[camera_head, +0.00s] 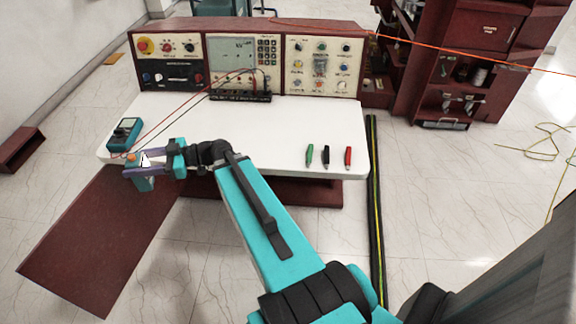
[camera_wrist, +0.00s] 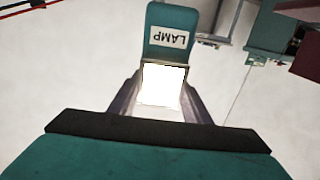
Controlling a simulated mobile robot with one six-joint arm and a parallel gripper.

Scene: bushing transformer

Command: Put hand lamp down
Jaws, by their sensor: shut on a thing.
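The hand lamp (camera_wrist: 172,32) is a teal block with a white LAMP label and a bright white face, seen in the wrist view. My gripper (camera_wrist: 160,100) is shut on it, with a grey finger on each side. In the head view my gripper (camera_head: 148,162) is at the left front edge of the white tabletop (camera_head: 240,130), and the teal end of the lamp (camera_head: 145,183) shows below the fingers. I cannot tell whether the lamp touches the table.
A teal meter (camera_head: 124,132) with red and black leads stands close behind my gripper. A red control panel (camera_head: 248,60) lines the table's back. Green, black and red clips (camera_head: 327,157) lie at the right. The tabletop's middle is clear. A dark red board (camera_head: 95,240) is at the lower left.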

